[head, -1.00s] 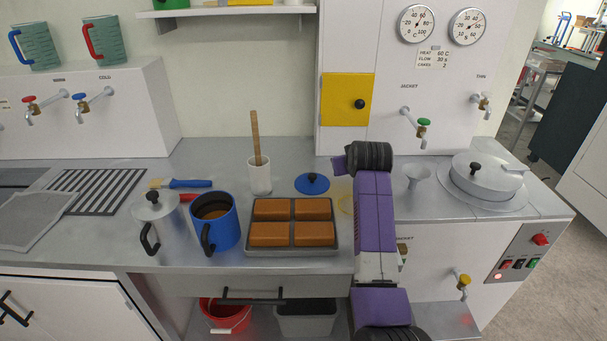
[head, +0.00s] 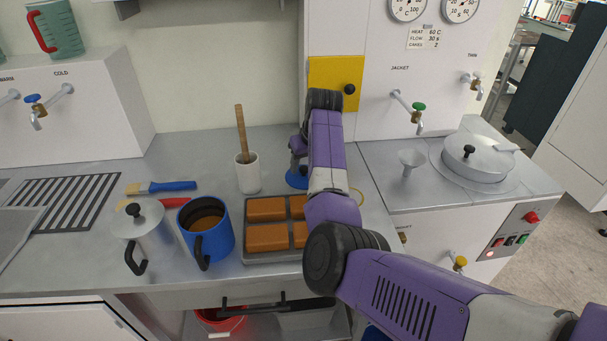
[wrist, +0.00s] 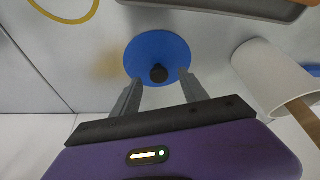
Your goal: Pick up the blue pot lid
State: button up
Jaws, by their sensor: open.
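The blue pot lid (wrist: 155,50) lies on the steel counter, with its black knob (wrist: 159,73) facing the wrist camera. In the head view only part of the lid (head: 297,179) shows, behind my arm. My gripper (wrist: 158,80) is open. In the wrist view its two fingertips show on either side of the knob, over the near half of the lid, and nothing is held. I cannot tell whether the fingers touch the knob. In the head view my gripper (head: 297,152) is partly hidden by my own wrist.
A white cup with a wooden stick (head: 248,174) stands just left of the lid. A tray of brown blocks (head: 262,258) lies in front, with a blue pot (head: 206,237) and a lidded metal pot (head: 138,237) to its left. A yellow ring (wrist: 64,18) lies near the lid.

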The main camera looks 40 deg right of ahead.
jog(key=shift+w+f, duration=0.25)
jog(key=shift+f, duration=0.4)
grip_shut()
jog(key=shift+d+r, duration=0.1)
